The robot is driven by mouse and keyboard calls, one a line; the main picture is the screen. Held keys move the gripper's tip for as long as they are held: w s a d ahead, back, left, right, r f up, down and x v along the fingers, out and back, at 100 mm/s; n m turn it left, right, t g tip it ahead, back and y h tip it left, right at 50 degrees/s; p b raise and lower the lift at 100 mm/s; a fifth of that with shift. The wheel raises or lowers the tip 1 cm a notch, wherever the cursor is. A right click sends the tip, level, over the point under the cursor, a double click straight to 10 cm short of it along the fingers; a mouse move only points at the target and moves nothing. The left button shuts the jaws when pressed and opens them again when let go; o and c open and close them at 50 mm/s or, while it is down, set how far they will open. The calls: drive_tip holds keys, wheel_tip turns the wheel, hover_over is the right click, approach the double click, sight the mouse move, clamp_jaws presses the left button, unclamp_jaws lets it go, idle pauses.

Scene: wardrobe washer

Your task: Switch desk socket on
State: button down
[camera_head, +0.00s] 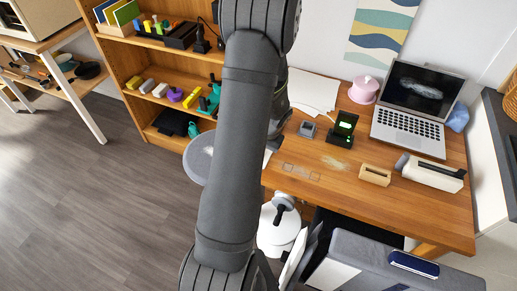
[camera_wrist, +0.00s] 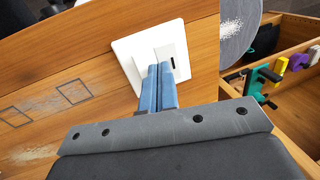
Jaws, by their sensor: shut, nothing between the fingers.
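In the head view my arm hides the gripper and most of the socket area on the desk (camera_head: 335,180).
A laptop (camera_head: 410,112), a pink pot (camera_head: 363,90), a lit black device (camera_head: 343,128) and a wooden block (camera_head: 375,175) stand on the desk. A round grey seat (camera_wrist: 240,25) lies beyond the desk edge. A wooden shelf (camera_head: 125,60) is at the left.

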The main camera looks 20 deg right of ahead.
drive_tip(key=shift+r, duration=0.15)
drive_tip(key=w+a+v, duration=0.1)
drive_tip(key=v, duration=1.2)
drive_tip(key=shift+r, duration=0.55)
drive_tip(key=shift+w+a, duration=0.1)
drive_tip(key=shift+w+a+g+h, duration=0.5)
drive_tip(key=shift+w+a, duration=0.05)
drive_tip(key=shift+w, duration=0.1)
drive_tip(key=f, duration=0.4)
drive_tip(key=w+a+f, duration=0.1)
drive_tip(key=f, duration=0.9)
drive_tip(key=shift+w+a, duration=0.2)
drive_tip(key=shift+a, duration=0.05)
